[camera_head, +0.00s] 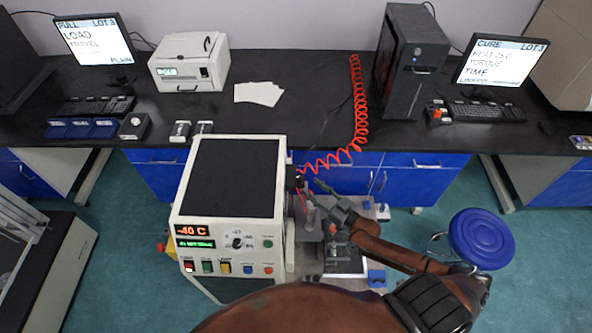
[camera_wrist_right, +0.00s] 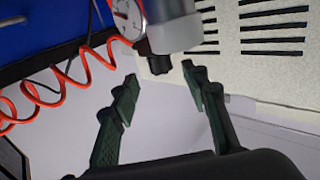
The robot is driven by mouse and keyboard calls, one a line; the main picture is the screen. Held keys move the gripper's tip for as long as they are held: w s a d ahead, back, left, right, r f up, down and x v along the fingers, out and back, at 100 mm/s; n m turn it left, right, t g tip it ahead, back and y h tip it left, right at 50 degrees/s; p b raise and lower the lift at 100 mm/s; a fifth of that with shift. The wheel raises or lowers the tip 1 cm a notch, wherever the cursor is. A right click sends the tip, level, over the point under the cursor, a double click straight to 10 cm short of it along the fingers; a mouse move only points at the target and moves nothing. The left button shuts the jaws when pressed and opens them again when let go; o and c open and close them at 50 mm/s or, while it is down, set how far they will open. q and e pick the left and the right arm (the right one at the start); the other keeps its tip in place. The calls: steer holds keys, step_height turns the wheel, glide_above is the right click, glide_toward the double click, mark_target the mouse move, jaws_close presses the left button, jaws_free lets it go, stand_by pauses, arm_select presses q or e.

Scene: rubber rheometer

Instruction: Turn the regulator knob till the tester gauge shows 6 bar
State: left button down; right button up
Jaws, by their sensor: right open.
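The regulator shows in the right wrist view as a light grey cylindrical body (camera_wrist_right: 172,25) with a dark knob (camera_wrist_right: 158,66) at its lower end. The round white tester gauge (camera_wrist_right: 127,16) is beside it, cut by the top edge; its reading is too small to tell. My right gripper (camera_wrist_right: 160,82) is open, its two green-black fingers apart on either side just below the knob, with nothing between them. In the head view my right gripper (camera_head: 315,197) is beside the right side of the white tester (camera_head: 228,235). My left gripper is not in view.
A coiled red air hose (camera_head: 358,100) runs from the black bench to the tester's side; it also passes left of the gauge in the wrist view (camera_wrist_right: 60,85). A vented cream panel (camera_wrist_right: 265,30) is close on the right. A blue round stool (camera_head: 482,238) stands at the right.

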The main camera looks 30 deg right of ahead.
mark_target(303, 180)
steer(key=shift+w+a+r, duration=0.1)
steer(key=shift+w+a, duration=0.05)
steer(key=shift+w, duration=0.35)
steer(key=shift+w+a+r, duration=0.1)
steer(key=shift+w+a, duration=0.1)
steer(key=shift+w, duration=0.1)
steer(key=x, duration=0.4)
steer(key=shift+w, duration=0.85)
steer(key=shift+a, duration=0.1)
steer(key=shift+c, duration=0.7)
steer(key=c, duration=0.6)
jaws_close()
steer(key=h+p, duration=0.1)
steer(key=p, duration=0.1)
steer(key=m+h+p, duration=0.1)
steer(key=p, duration=0.2)
steer(key=shift+r+m, duration=0.3)
steer(key=shift+f+t+h+p, duration=0.15)
steer(key=shift+t+h+p, duration=0.15)
steer(key=shift+h+p, duration=0.15)
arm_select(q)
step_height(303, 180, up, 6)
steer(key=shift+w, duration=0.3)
arm_select(e)
steer(key=shift+f, duration=0.1)
